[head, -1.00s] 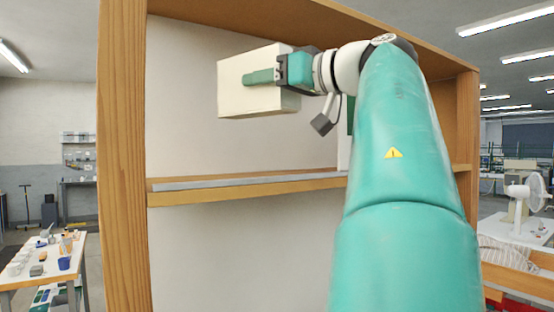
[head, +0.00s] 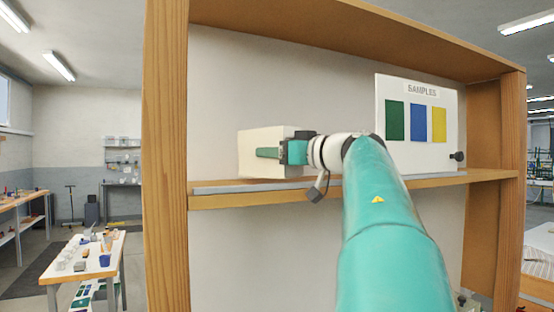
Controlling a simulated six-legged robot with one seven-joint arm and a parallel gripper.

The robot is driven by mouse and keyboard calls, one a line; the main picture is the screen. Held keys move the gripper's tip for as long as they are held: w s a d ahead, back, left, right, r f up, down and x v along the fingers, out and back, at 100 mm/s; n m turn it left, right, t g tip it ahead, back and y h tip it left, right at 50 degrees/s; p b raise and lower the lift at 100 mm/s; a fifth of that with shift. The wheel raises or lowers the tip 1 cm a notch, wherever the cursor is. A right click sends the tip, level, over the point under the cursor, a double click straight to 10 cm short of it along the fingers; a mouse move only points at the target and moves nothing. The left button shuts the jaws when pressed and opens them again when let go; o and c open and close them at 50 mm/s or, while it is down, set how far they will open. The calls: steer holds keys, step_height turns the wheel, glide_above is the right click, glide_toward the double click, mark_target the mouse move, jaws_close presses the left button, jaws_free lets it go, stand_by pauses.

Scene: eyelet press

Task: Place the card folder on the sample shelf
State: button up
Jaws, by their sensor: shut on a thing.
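The card folder (head: 262,142) is a cream, box-like thing in the head view, upright at the left part of the wooden sample shelf (head: 440,181). My gripper (head: 270,153) is shut on it, with a teal finger lying along its near face. The folder's lower edge shows close to the shelf board, behind the grey front strip (head: 240,188). I cannot tell whether it touches the board. A white board marked SAMPLES (head: 418,155), with green, blue and yellow patches, stands on the right part of the shelf.
The left wooden upright (head: 166,150) stands a little left of the folder, with a gap between. The right upright (head: 512,180) is beyond the samples board. A dark knob (head: 457,156) shows by the board. A bench (head: 85,255) with small items stands at lower left.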

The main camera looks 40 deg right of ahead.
steer(key=shift+f, duration=0.7)
steer(key=o, duration=1)
steer(key=shift+c, duration=0.2)
steer(key=s+d, duration=0.1)
steer(key=s, duration=1.1)
